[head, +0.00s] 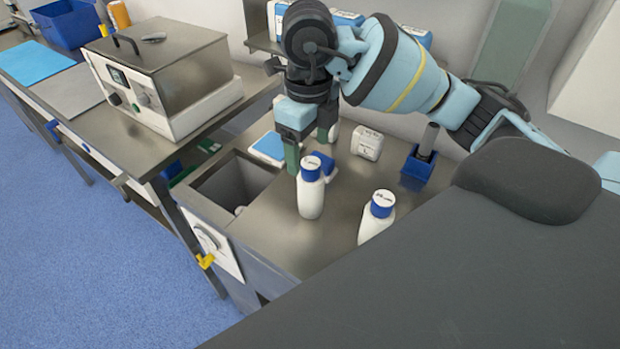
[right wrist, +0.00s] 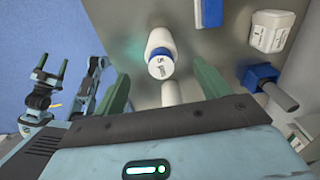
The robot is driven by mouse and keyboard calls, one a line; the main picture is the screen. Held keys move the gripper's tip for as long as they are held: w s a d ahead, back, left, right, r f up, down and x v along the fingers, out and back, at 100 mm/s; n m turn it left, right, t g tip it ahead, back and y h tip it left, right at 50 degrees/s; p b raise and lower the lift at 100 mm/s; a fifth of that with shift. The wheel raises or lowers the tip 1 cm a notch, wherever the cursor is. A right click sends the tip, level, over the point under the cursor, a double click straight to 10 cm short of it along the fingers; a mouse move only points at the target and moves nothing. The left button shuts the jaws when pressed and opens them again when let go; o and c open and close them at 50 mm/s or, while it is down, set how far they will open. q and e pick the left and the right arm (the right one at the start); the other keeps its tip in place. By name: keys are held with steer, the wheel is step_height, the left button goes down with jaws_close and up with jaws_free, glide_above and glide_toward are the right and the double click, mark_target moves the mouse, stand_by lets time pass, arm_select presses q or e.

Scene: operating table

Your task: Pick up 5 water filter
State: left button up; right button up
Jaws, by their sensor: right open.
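In the right wrist view, a white bottle with a blue-rimmed cap marked "5 µm" (right wrist: 160,66) stands between and beyond the fingers of my right gripper (right wrist: 165,88). Neither finger visibly touches it. In the head view, my right gripper (head: 307,148) is open, pointing down over the steel counter by the white blue-capped bottles. One bottle (head: 311,196) stands just in front of it, and another (head: 376,220) stands to the right. The cap labels are too small to read there. My left gripper (right wrist: 48,76) shows at the left of the right wrist view, fingers apart and empty.
A white canister (head: 367,143) and a blue holder with a dark cylinder (head: 418,165) stand to the right. A sink (head: 232,182) opens at the left. A steel machine (head: 160,75) sits on the left table. A dark padded operating table (head: 450,270) fills the front right.

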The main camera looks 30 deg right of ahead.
mark_target(310, 162)
steer(key=shift+s+f, duration=0.15)
steer(key=shift+f, duration=0.2)
steer(key=shift+d+f, duration=0.15)
steer(key=shift+f, duration=3.4)
steer(key=c, duration=1.2)
steer(key=shift+o, duration=0.2)
steer(key=shift+r, duration=0.15)
steer(key=shift+r, duration=0.45)
step_height(310, 162, up, 2)
steer(key=shift+r, duration=0.1)
steer(key=s+a+r, duration=0.1)
steer(key=s+a, duration=0.3)
steer(key=a, duration=0.3)
steer(key=s+a, duration=0.3)
steer(key=a, duration=0.4)
steer(key=shift+s+r, duration=0.35)
steer(key=shift+s, duration=0.05)
